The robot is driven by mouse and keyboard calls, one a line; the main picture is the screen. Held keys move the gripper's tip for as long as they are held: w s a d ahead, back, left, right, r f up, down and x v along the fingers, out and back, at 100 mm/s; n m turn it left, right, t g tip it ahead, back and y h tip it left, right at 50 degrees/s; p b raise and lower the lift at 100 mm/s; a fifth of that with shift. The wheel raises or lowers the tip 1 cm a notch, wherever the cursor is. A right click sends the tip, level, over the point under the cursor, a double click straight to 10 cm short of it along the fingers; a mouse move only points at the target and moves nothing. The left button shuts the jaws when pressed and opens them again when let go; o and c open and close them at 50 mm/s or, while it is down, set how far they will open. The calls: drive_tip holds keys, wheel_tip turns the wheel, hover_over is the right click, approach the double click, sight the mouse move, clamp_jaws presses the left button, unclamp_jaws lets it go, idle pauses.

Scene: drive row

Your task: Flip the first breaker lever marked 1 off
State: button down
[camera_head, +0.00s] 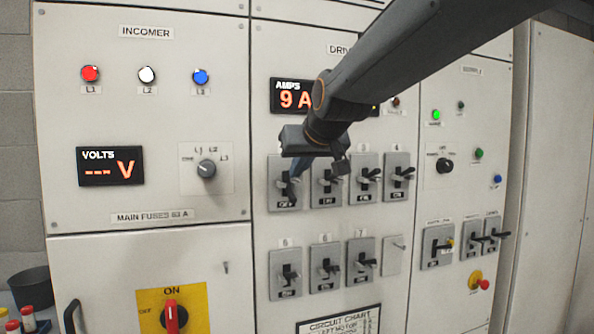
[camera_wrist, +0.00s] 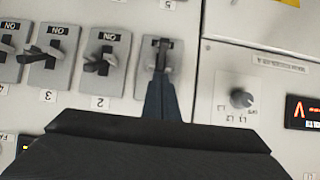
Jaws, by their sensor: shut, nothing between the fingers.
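Breaker 1 (camera_head: 276,190) is the leftmost grey switch plate in the upper row, partly hidden behind my gripper. It also shows at the top middle of the wrist view (camera_wrist: 173,48), with a dark lever on it. My gripper (camera_head: 293,191) is shut and empty, with its narrow blue-grey fingers over the plate. In the wrist view the fingertips (camera_wrist: 157,78) are right by the lever's lower end in the picture; I cannot tell if they touch. The position of the lever is hard to read.
Breaker 2 (camera_head: 326,188), breaker 3 (camera_head: 363,185) and breaker 4 (camera_head: 397,184) stand close to the right with protruding levers. Breaker 5 (camera_head: 285,278) is below. The rotary knob (camera_head: 207,169) and red main handle (camera_head: 171,316) are at left. Flat panel lies between.

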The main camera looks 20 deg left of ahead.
drive_tip(key=s+d+r+b, duration=0.1)
drive_tip(key=s+d+b, duration=0.1)
drive_tip(key=s+d, duration=0.5)
drive_tip(key=shift+s+r, duration=0.3)
drive_tip(key=shift+s, duration=0.8)
